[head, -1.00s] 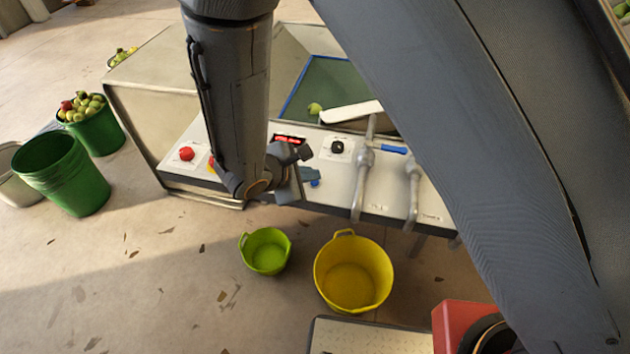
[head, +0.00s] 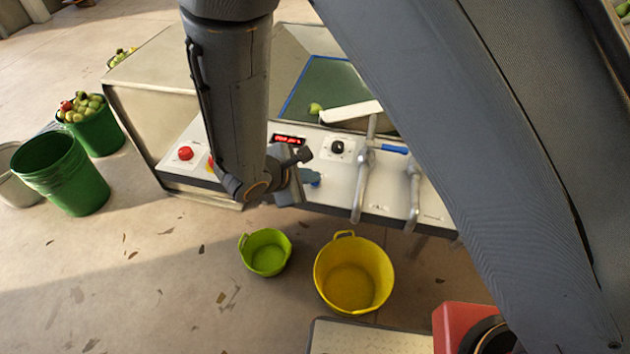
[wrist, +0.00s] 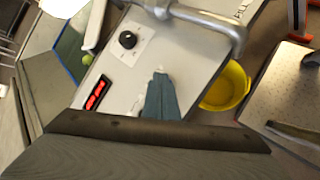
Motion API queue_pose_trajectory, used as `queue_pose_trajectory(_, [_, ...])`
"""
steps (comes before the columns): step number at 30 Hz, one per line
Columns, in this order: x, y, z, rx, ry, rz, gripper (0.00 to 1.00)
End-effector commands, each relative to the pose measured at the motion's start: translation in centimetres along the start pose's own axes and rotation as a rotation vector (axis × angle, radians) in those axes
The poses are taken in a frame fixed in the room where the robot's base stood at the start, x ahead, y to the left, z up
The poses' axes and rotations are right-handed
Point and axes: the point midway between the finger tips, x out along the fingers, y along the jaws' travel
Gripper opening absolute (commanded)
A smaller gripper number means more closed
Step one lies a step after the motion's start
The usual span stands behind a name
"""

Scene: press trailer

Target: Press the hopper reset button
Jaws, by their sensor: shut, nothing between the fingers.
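The control panel (head: 340,178) is a pale sloped board on the front of the machine. My gripper (head: 312,176) is over its middle, below the red display (head: 289,139). In the wrist view my teal gripper fingers (wrist: 160,92) are shut together and empty, with their tips close over the panel. No button label is readable.
A black knob (head: 337,147) and grey pipes with a blue-handled valve (head: 391,149) are right of the gripper. A green tub (head: 266,252) and a yellow tub (head: 354,273) stand on the floor in front. Green buckets (head: 62,173) are at the left.

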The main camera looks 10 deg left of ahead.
Motion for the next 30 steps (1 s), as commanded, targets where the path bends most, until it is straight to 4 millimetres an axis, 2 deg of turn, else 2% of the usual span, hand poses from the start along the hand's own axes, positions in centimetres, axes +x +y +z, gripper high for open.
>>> queue_pose_trajectory(13, [-1.1, 0.7, 0.8, 0.000, 0.000, -0.001, 0.00])
queue_pose_trajectory(24, [-1.1, 0.8, 0.8, 0.000, 0.000, -0.001, 0.00])
queue_pose_trajectory(30, [-2.0, 1.4, 1.5, 0.002, 0.000, 0.000, 0.00])
